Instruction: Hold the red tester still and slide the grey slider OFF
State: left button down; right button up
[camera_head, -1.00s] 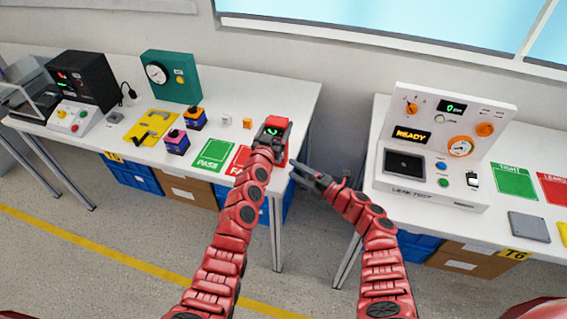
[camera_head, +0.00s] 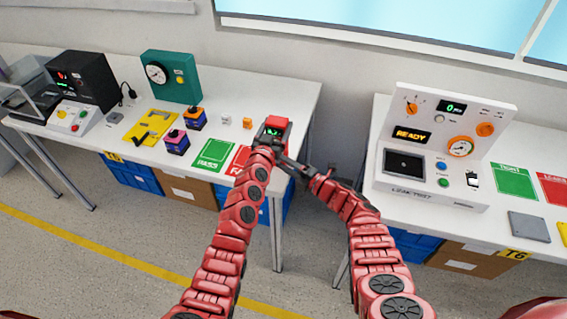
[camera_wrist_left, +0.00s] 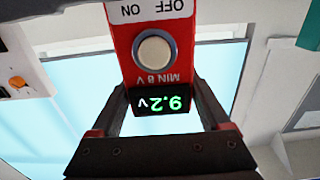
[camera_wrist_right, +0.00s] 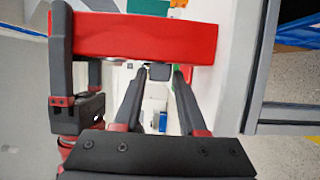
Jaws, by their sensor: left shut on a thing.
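The red tester (camera_head: 279,122) is up at the front right of the left table, held by my left gripper (camera_head: 270,136). In the left wrist view the tester (camera_wrist_left: 122,45) shows a round pale button, OFF and ON labels upside down, and a green 9.2 V display between the shut fingers (camera_wrist_left: 162,100). My right gripper (camera_head: 284,160) is just right of and below the tester. In the right wrist view its fingers (camera_wrist_right: 159,72) are apart, with a small dark grey piece (camera_wrist_right: 160,72), apparently the slider, between the tips under the red tester side (camera_wrist_right: 140,38). Contact cannot be told.
Green PASS (camera_head: 213,154) and red (camera_head: 238,160) mats lie left of the tester. Two small cube devices (camera_head: 177,141) and a yellow plate (camera_head: 150,127) stand further left. A white leak test station (camera_head: 440,140) stands on the right table, across a gap.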

grip_shut()
dwell(1.1)
